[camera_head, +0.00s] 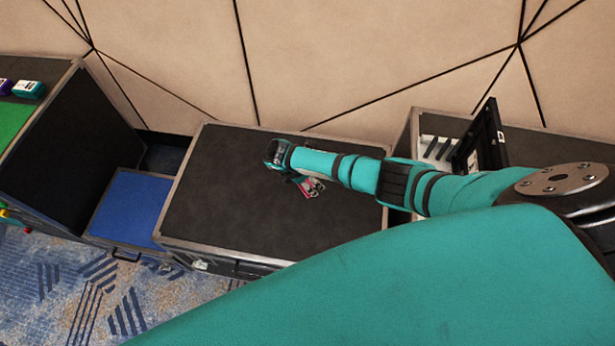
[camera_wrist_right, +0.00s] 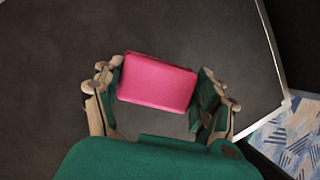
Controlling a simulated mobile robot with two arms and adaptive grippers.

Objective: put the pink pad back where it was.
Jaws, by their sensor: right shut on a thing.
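The pink pad (camera_wrist_right: 157,81) is a small rounded block between the two fingers of my right gripper (camera_wrist_right: 160,88) in the right wrist view. The gripper is shut on it, with one finger at each short side. In the head view my right gripper (camera_head: 308,187) hangs over the dark top of the middle case (camera_head: 235,205), with only a sliver of pink showing by the fingers. Whether the pad touches the case top is hard to tell. My left gripper is not in view.
A blue-topped low case (camera_head: 128,205) stands left of the middle case. Further left, a taller case has a green surface (camera_head: 12,120) with small coloured blocks (camera_head: 28,89). At right, another case holds a black upright frame (camera_head: 483,135). The middle case's top is mostly clear.

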